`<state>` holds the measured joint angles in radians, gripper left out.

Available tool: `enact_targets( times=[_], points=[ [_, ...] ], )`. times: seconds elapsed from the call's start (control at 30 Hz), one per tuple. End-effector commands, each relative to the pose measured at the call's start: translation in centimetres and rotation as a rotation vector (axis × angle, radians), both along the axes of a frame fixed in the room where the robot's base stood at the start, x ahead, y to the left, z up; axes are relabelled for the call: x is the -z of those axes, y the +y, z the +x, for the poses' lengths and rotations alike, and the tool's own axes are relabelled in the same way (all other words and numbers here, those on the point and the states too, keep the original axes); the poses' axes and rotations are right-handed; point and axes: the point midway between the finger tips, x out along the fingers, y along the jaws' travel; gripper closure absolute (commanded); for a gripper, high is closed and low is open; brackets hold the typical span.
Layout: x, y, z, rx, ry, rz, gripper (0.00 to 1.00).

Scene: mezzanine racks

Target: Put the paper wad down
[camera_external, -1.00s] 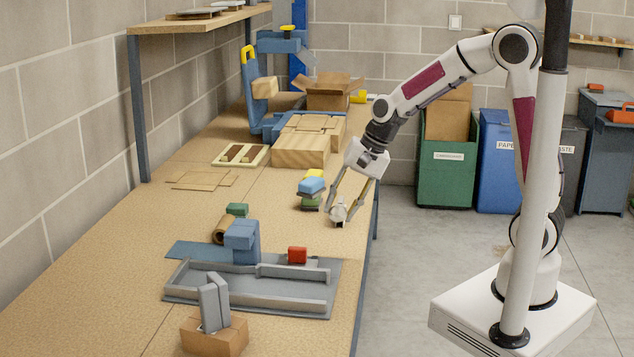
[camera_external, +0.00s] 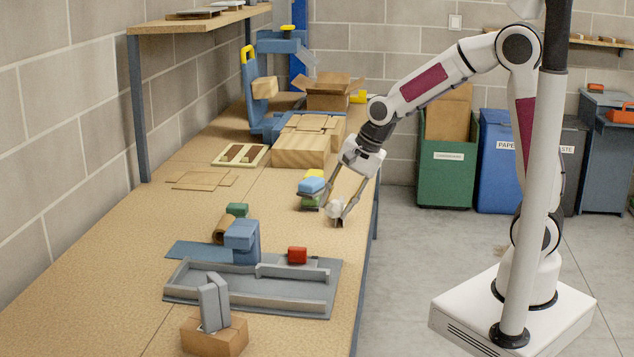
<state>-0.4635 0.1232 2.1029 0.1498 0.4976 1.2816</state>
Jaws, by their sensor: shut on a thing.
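My gripper (camera_external: 337,217) is over the right edge area of the long wooden workbench (camera_external: 130,270). Its fingers point down and are shut on the paper wad (camera_external: 335,208), a small whitish crumpled lump. The wad is low, close to the bench top; I cannot tell whether it touches the surface. The fingers hide part of it.
A stack of blue, yellow and green blocks (camera_external: 312,186) stands just left of my gripper. A grey tray-like fixture (camera_external: 245,292) with a red block (camera_external: 297,255) lies nearer the camera. Wooden boxes (camera_external: 301,151) stand farther back. The bench's right edge is close.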

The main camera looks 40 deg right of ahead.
Motion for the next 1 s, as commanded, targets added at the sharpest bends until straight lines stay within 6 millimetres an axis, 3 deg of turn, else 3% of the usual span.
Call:
enact_targets(
  times=[0.27, 0.7, 1.0],
  points=[
    [0.4, 0.0, 0.0, -0.001, 0.002, -0.001, 0.79],
    [4.8, 0.0, 0.0, 0.000, 0.002, 0.000, 0.79],
    [5.0, 0.0, 0.0, -0.001, 0.000, 0.000, 0.79]
  ],
)
